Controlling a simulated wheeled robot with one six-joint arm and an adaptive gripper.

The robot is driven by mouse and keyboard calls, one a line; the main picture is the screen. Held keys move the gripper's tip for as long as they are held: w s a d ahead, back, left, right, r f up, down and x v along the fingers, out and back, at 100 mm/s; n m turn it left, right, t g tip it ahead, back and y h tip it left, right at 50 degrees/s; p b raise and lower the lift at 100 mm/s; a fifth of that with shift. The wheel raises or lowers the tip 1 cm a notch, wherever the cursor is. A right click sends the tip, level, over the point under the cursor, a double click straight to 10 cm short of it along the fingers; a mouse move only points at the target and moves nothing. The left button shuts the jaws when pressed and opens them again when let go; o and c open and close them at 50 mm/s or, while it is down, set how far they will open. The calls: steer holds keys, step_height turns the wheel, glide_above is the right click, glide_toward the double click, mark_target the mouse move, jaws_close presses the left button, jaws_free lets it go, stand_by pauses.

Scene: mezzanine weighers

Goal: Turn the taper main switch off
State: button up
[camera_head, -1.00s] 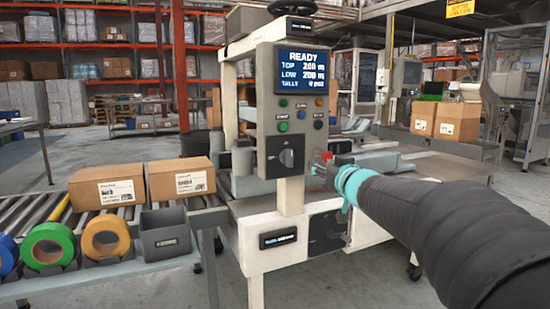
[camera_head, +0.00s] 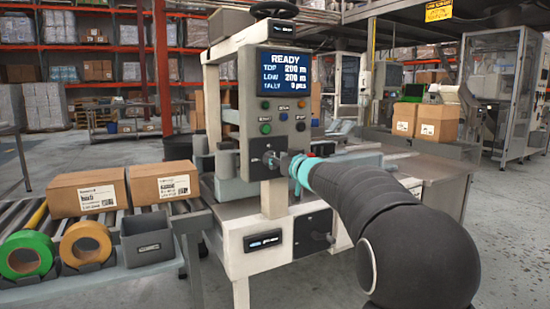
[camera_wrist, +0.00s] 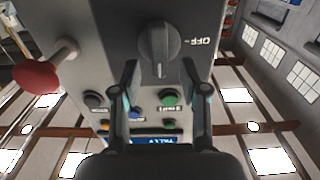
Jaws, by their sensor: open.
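The taper's grey control panel (camera_head: 290,100) stands upright in the head view, with a lit screen (camera_head: 288,68) reading READY. The dark round main switch knob (camera_wrist: 158,42) shows in the wrist view, which sees the panel upside down. Its white mark points toward the buttons, and the OFF label (camera_wrist: 206,42) is to its right. In the head view the knob (camera_head: 269,157) is partly hidden by my gripper (camera_head: 284,161). In the wrist view my gripper (camera_wrist: 161,78) is open, its fingertips on either side of the knob's lower part; contact cannot be told.
A red mushroom button (camera_wrist: 38,76) sticks out at the left in the wrist view. Several coloured buttons (camera_wrist: 168,98) sit close to the fingers. A roller conveyor with cartons (camera_head: 165,183), tape rolls (camera_head: 86,243) and a grey bin (camera_head: 147,238) stands left of the machine.

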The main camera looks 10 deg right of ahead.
steer(key=shift+x, duration=1.1)
jaws_close()
steer(key=shift+n, duration=0.3)
steer(key=shift+s+a+f+n+b, duration=0.1)
steer(key=shift+a+f+n+b, duration=0.3)
steer(key=shift+n, duration=2.45)
steer(key=shift+s+a+f+n+b, duration=0.1)
steer(key=shift+n+b, duration=0.6)
steer(key=shift+n, duration=2.2)
steer(key=shift+s+a+f+n+b, duration=0.15)
steer(key=shift+n+b, duration=0.4)
steer(key=shift+n, duration=2.3)
steer(key=shift+w, duration=0.1)
